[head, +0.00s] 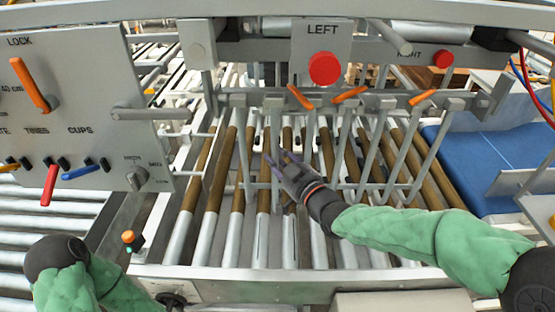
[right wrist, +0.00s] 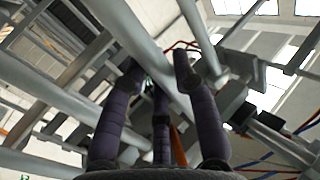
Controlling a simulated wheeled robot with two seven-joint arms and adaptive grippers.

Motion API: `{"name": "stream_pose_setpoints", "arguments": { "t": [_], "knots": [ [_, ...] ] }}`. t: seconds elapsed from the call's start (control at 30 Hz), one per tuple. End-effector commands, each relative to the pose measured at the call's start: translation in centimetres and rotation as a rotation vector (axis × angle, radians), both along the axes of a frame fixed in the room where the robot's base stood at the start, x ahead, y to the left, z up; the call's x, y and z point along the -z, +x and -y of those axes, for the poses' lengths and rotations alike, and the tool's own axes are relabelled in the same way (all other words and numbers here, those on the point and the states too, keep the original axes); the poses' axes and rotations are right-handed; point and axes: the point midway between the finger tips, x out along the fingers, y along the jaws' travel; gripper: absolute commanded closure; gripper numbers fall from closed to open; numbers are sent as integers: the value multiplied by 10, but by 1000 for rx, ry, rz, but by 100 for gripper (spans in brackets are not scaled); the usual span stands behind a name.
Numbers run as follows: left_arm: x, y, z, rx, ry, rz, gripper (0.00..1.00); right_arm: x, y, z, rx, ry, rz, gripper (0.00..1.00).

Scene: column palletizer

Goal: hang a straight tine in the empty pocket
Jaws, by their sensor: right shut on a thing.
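In the head view my right gripper (head: 277,162) reaches in from the right, among the hanging grey tines below the rail. In the right wrist view its dark fingers (right wrist: 158,85) are closed around a grey bar (right wrist: 140,40), which I take to be a straight tine. Several other tines (head: 393,160) hang in a row from grey pockets on the rail (head: 385,105). Some look upright and some slanted. The top of the held tine and the empty pocket cannot be told apart clearly among the bars. My left gripper is out of view.
Orange levers (head: 350,94) stick out along the rail. A red button (head: 325,68) sits above on the LEFT plate. Brown and silver rollers (head: 236,195) lie below the tines. A control panel (head: 85,100) stands at left, a blue belt (head: 477,170) at right.

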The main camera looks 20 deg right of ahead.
Motion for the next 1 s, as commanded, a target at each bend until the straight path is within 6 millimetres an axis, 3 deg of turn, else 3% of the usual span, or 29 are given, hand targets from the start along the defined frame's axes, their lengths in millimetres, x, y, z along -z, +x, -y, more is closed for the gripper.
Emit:
{"name": "stream_pose_setpoints", "arguments": {
  "t": [1.0],
  "knots": [
    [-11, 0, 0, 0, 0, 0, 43, -1, 40, 12, 1, 1, 7, 100]
  ]
}}
